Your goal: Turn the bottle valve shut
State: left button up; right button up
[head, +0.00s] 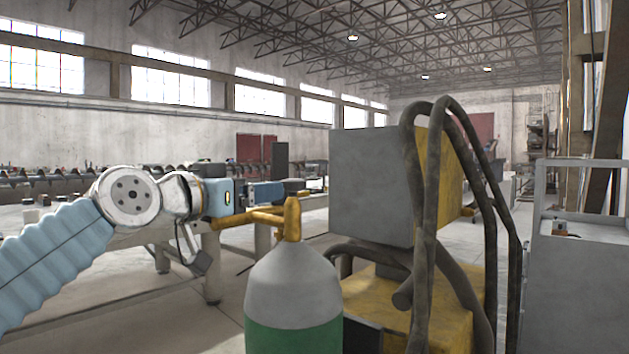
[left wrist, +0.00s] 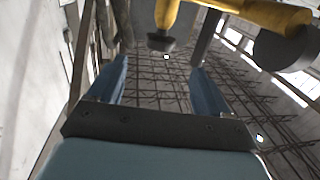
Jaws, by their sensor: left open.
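The gas bottle (head: 293,295) stands upright in the head view, with a grey shoulder and a green body. A yellow valve (head: 291,220) sits on its top, with a yellow arm reaching left. My left gripper (head: 283,191) is level with the valve's top, close to it. In the left wrist view, the left gripper (left wrist: 160,68) is open, with nothing between its fingers. There the yellow valve fitting (left wrist: 240,10) crosses the top edge, with a small dark knob (left wrist: 160,42) beyond the fingertips and a larger dark round part (left wrist: 288,48) at right. Contact cannot be told.
A grey box (head: 370,185) on a yellow machine (head: 455,300) with thick dark hoses (head: 425,230) stands right of the bottle. A long workbench (head: 100,310) runs behind my left arm. A grey cabinet (head: 575,290) is at far right. Floor shows between bench and machine.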

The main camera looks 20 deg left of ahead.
aim_at(298, 181)
pick_arm(q)
jog(key=w+d+p, duration=0.1)
jog(key=w, duration=0.3)
jog(key=w+p, duration=0.1)
jog(key=w, duration=0.4)
jog(key=w+d+p, duration=0.1)
jog(key=w, duration=0.3)
jog(key=shift+w+d+r, duration=0.2)
jog(key=shift+w+d, duration=0.05)
jog(key=shift+d, duration=0.05)
jog(key=c, duration=1)
